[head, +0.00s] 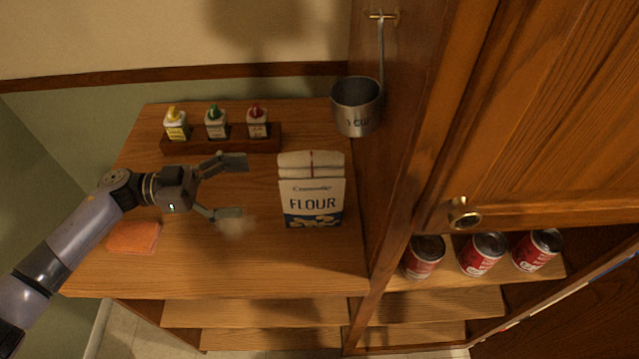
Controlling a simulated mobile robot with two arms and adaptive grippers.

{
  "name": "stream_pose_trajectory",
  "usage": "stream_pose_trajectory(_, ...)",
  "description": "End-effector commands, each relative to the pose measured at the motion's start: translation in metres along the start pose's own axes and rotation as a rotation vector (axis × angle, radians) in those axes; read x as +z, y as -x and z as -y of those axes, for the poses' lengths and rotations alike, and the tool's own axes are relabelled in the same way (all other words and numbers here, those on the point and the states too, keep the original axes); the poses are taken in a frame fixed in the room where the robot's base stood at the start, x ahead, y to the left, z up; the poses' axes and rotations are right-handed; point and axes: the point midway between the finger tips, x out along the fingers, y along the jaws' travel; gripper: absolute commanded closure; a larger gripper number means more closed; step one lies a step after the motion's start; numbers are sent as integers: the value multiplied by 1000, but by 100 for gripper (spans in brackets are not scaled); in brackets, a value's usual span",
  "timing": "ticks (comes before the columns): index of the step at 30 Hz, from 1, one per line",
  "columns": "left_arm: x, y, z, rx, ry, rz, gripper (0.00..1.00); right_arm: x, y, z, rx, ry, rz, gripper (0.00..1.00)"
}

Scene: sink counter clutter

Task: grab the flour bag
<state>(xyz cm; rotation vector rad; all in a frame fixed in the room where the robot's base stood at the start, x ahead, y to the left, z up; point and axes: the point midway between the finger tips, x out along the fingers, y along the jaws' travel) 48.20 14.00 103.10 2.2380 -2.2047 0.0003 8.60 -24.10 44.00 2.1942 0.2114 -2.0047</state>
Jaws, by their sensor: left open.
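The flour bag (312,203) is white with a dark lower band and the word FLOUR. It stands upright on the wooden counter top (270,265), near its right side. My left gripper (238,187) is open and empty to the left of the bag. Its two fingers point right toward the bag, with a gap between them and it. My right gripper is not in view.
A wooden rack (220,145) with several small bottles stands behind the gripper. An orange sponge (133,237) lies at the left. A metal cup (357,107) hangs on the cabinet side, right of the bag. Red cans (481,255) stand on the right shelf.

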Motion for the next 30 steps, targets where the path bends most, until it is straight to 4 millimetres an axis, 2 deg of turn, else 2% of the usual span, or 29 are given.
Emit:
stream_pose_trajectory(1,-6,-14,-1,3,1,-4,14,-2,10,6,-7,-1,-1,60)
stream_pose_trajectory(5,-6,-43,-1,3,2,-5,14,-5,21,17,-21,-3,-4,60)
stream_pose_trajectory(9,-5,-70,0,2,2,-3,14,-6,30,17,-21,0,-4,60)
stream_pose_trajectory(12,-3,-82,0,1,2,-2,14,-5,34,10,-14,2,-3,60)
stream_pose_trajectory(18,-3,-94,0,0,1,-2,14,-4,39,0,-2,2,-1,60)
stream_pose_trajectory(24,-10,-124,2,1,2,-5,14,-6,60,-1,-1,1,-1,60)
stream_pose_trajectory(30,-5,-141,2,0,1,-1,14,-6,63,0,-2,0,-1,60)
